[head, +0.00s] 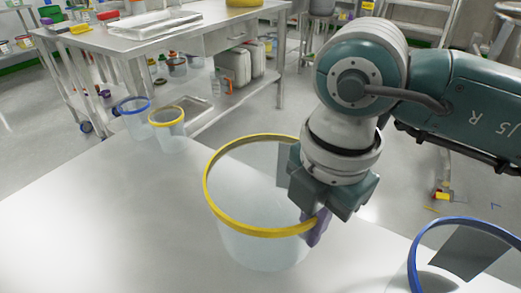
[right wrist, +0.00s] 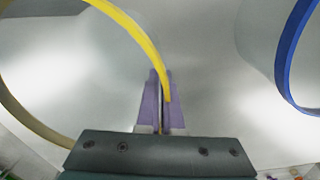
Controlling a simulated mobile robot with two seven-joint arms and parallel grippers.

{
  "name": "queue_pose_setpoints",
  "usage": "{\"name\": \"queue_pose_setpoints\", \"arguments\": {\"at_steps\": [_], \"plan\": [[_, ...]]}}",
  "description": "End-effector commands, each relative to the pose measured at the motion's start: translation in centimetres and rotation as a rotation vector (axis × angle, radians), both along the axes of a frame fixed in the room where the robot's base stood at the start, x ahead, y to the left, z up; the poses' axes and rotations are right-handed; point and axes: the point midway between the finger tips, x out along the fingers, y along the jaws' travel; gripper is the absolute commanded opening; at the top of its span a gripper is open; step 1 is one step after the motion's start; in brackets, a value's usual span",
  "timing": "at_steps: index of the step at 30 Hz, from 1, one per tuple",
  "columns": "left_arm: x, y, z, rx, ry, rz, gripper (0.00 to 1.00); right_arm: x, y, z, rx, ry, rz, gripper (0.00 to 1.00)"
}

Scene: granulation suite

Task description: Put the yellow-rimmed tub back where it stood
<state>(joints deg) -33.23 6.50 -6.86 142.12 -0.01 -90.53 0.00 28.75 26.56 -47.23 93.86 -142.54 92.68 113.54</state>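A large translucent tub with a yellow rim (head: 212,205) is in the middle of the head view, upright, over the pale worktop (head: 90,225). I cannot tell whether its base touches the top. My right gripper (head: 316,228) is at the right side of its rim, pointing down. In the right wrist view the purple fingers (right wrist: 161,92) are close together with the yellow rim (right wrist: 146,42) between them, so the gripper is shut on the tub wall. The tub looks empty. My left gripper is not in view.
A blue-rimmed tub (head: 414,262) stands at the right front of the worktop. A smaller yellow-rimmed tub (head: 167,130) and a blue-rimmed one (head: 134,118) are at the far edge. Behind stands a steel bench (head: 150,38) with items. The left worktop is clear.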

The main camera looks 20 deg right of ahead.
Motion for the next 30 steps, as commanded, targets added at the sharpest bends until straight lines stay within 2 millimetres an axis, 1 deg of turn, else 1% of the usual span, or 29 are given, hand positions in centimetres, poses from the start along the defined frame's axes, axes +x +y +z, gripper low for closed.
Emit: {"name": "queue_pose_setpoints", "arguments": {"at_steps": [1, 3, 11, 14, 21, 23, 30], "plan": [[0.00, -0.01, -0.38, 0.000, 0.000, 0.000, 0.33, -0.08, 0.05, -0.94, 0.000, 0.002, 0.001, 0.00], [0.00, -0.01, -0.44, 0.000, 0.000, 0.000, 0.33, -0.07, 0.05, -1.47, 0.000, 0.002, 0.002, 0.00], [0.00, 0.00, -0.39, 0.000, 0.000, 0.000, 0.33, -0.02, 0.04, -1.50, 0.000, 0.000, 0.002, 0.00], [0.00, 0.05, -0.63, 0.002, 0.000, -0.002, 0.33, -0.01, 0.03, -1.81, 0.000, 0.000, 0.002, 0.00], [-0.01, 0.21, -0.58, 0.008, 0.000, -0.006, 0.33, -0.04, 0.02, -1.76, 0.000, 0.000, 0.002, 0.27], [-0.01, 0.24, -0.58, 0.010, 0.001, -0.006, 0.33, -0.04, 0.02, -1.76, 0.000, 0.000, 0.002, 0.33], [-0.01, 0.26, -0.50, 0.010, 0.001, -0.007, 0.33, -0.03, 0.02, -1.65, 0.000, 0.000, 0.002, 0.33]]}}
